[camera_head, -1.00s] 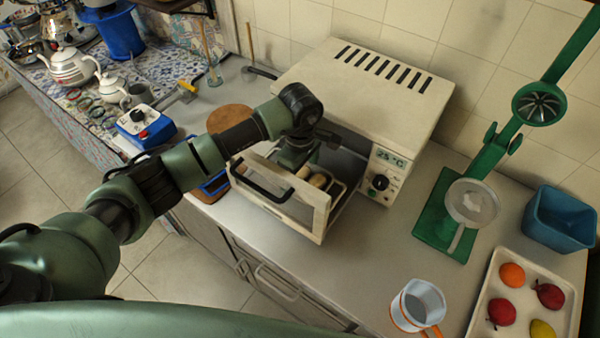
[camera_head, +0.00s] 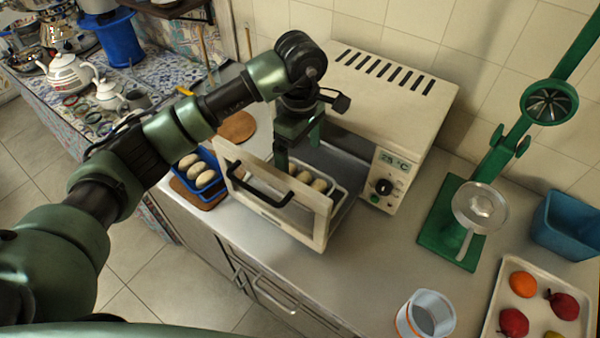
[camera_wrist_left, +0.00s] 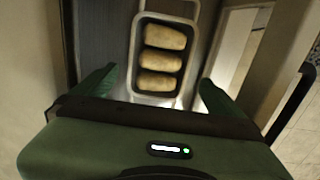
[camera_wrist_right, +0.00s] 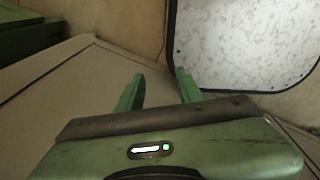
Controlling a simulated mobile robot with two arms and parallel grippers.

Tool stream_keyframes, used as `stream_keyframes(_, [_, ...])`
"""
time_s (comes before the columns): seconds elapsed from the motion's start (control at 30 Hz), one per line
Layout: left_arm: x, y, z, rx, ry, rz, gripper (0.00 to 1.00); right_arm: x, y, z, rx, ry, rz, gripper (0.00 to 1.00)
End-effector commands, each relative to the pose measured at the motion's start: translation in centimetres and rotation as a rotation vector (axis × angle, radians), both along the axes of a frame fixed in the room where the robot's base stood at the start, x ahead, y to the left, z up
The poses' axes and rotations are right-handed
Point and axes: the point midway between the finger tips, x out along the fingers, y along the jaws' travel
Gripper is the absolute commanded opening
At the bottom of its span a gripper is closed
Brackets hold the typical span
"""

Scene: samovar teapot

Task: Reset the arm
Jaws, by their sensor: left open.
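My left gripper (camera_head: 298,150) is above the pulled-out drawer (camera_head: 278,207) of the cream oven (camera_head: 385,85), pointing down. Its fingers are apart with nothing between them. In the left wrist view the open left gripper (camera_wrist_left: 153,85) looks down on a tray (camera_wrist_left: 153,101) with three pale rolls (camera_wrist_left: 162,60) in a row. The tray lies in the drawer, and the rolls partly show in the head view (camera_head: 312,180). My right gripper (camera_wrist_right: 160,82) shows only in its wrist view, its fingers apart and empty, near a pale flat surface.
A blue tray of rolls (camera_head: 200,172) stands left of the drawer. A green juicer (camera_head: 450,225) stands right of the oven. A clear cup (camera_head: 428,312), a fruit tray (camera_head: 492,318) and a blue bin (camera_head: 565,225) are at the right. The counter before the oven is clear.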

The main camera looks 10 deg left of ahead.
Motion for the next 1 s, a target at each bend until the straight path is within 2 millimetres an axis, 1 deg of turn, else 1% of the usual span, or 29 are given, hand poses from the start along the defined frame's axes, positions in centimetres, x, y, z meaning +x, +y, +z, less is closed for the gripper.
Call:
stream_keyframes(0.03, [0.1,0.0,0.6,0.000,-0.003,-0.001,1.00,0.0,0.0,-0.5,0.000,0.000,0.000,0.36])
stream_keyframes(0.1, [0.1,0.0,1.4,-0.001,-0.002,-0.001,1.00,0.0,0.1,-0.7,0.001,0.000,0.000,0.36])
stream_keyframes(0.23, [0.0,0.0,2.2,0.001,0.000,0.000,1.00,0.0,0.1,-0.8,0.001,-0.001,0.000,0.36])
stream_keyframes(0.73, [0.0,0.0,2.4,0.000,0.001,0.000,1.00,0.1,0.1,-0.7,0.001,-0.001,-0.001,0.36])
stream_keyframes(0.8, [0.0,0.0,2.9,0.000,0.000,0.000,1.00,0.1,0.1,-0.2,0.001,-0.001,-0.001,0.36])
stream_keyframes(0.87, [0.0,0.0,3.8,0.000,0.000,0.000,1.00,0.1,0.1,0.7,0.001,-0.001,-0.001,0.36])
stream_keyframes(0.9, [0.0,0.0,4.7,0.000,0.000,0.000,1.00,0.1,0.1,1.6,0.001,-0.002,-0.001,0.36])
stream_keyframes(0.97, [0.0,0.0,5.7,0.000,0.000,0.000,1.00,0.1,0.1,2.6,0.001,-0.002,-0.001,0.36])
stream_keyframes(1.0, [0.0,0.0,6.6,0.000,0.000,0.000,1.00,0.1,0.1,3.5,0.001,-0.002,-0.001,0.36])
